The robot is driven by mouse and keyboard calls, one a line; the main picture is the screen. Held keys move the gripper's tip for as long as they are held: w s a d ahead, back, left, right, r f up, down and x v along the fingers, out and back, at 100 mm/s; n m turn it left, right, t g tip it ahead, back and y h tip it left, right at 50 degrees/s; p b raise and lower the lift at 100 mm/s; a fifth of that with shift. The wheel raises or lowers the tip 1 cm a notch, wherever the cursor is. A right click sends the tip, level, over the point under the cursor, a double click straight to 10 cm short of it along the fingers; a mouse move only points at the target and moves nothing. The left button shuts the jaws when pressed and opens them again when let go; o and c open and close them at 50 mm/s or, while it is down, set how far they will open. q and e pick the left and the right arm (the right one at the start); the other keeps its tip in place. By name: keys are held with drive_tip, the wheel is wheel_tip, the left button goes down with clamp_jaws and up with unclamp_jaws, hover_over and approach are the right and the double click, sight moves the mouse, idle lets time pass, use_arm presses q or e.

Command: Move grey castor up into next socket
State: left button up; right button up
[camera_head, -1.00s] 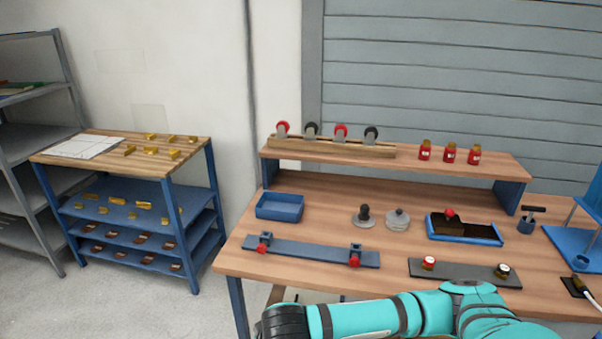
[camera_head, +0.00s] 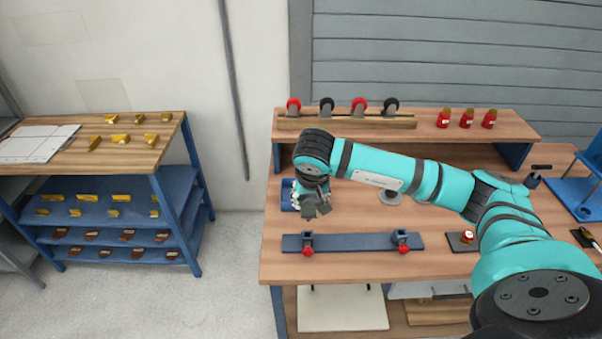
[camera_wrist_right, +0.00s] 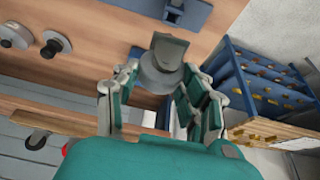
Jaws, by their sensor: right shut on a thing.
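A grey castor (camera_wrist_right: 165,60) with a flat plate and a round part sits between the fingers of my right gripper (camera_wrist_right: 160,95) in the right wrist view. In the head view my right gripper (camera_head: 314,198) points down over the left of the bench, and the castor is hard to tell from the fingers. A wooden rail (camera_head: 345,124) on the raised shelf carries a red castor (camera_head: 293,105), a black castor (camera_head: 327,105), another red castor (camera_head: 359,105) and another black castor (camera_head: 391,105). The rail stands behind my gripper. My left gripper is not in view.
A blue tray (camera_head: 286,196) is partly hidden behind my right gripper. A blue bar (camera_head: 350,242) with two red-knobbed clamps lies in front. Three red jars (camera_head: 466,118) stand on the shelf's right. A side table (camera_head: 100,150) with yellow blocks stands left.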

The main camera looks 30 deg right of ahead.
sight(310, 209)
drive_tip(key=shift+w+d+r, duration=0.1)
drive_tip(key=shift+w+r, duration=0.1)
drive_tip(key=shift+f, duration=0.1)
drive_tip(key=shift+s+f+b, duration=0.1)
drive_tip(key=shift+f+b, duration=0.3)
drive_tip(key=shift+f, duration=0.05)
wheel_tip(310, 209, down, 2)
drive_tip(key=shift+f+b, duration=0.15)
drive_tip(key=shift+b, duration=0.5)
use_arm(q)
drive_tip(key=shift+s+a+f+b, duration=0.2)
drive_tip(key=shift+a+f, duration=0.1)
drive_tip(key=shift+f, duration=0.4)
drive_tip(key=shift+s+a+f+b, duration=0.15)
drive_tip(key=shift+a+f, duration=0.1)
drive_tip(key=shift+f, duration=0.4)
use_arm(e)
drive_tip(key=shift+f, duration=0.7)
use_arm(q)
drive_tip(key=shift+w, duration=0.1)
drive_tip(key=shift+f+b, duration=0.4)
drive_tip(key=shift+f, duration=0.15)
